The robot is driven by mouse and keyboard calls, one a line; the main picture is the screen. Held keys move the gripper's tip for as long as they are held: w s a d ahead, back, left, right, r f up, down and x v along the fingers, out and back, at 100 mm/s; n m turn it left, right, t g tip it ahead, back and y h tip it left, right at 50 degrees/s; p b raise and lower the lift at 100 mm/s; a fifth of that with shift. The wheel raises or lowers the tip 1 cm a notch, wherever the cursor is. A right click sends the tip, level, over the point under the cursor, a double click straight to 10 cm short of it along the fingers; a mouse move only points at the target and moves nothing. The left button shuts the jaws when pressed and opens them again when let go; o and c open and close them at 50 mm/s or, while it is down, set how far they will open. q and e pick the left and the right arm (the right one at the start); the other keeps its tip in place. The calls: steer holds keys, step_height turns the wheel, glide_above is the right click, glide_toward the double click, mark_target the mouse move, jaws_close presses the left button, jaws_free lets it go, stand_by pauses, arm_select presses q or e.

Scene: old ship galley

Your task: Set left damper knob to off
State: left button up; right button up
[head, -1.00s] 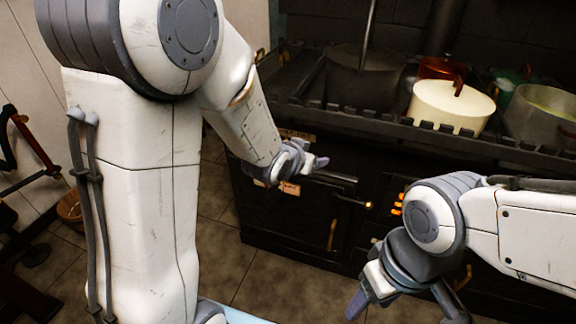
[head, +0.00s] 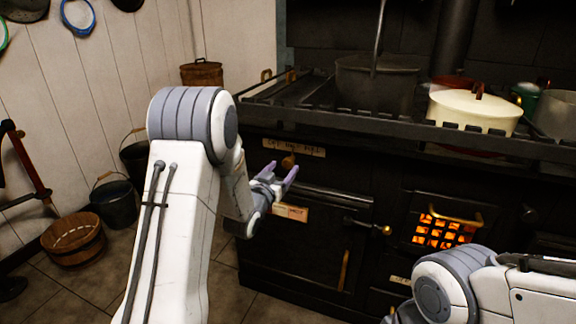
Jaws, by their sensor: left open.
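The left damper knob (head: 289,162) is a small brass-brown knob on the black stove front. It sits under a pale label plate (head: 294,147) whose words are too small to read surely. My left gripper (head: 281,178) is open and empty, just below and left of the knob, its purple fingertips pointing up and right toward it. I see no clear contact with the knob. The knob's exact setting is hard to tell. My right arm comes in at the lower right, and its gripper is out of the picture.
The black stove (head: 330,250) carries a dark pot (head: 375,85) and a cream pot (head: 472,108) behind a rail. A firebox grate (head: 437,230) glows orange. An oven handle (head: 335,197) sticks out right of my left gripper. Buckets and a wooden tub (head: 72,240) stand on the left floor.

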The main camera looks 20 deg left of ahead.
mark_target(287, 164)
arm_select(q)
steer(key=shift+w+d, duration=0.1)
steer(key=shift+w, duration=2.25)
steer(key=shift+c, duration=0.4)
jaws_close()
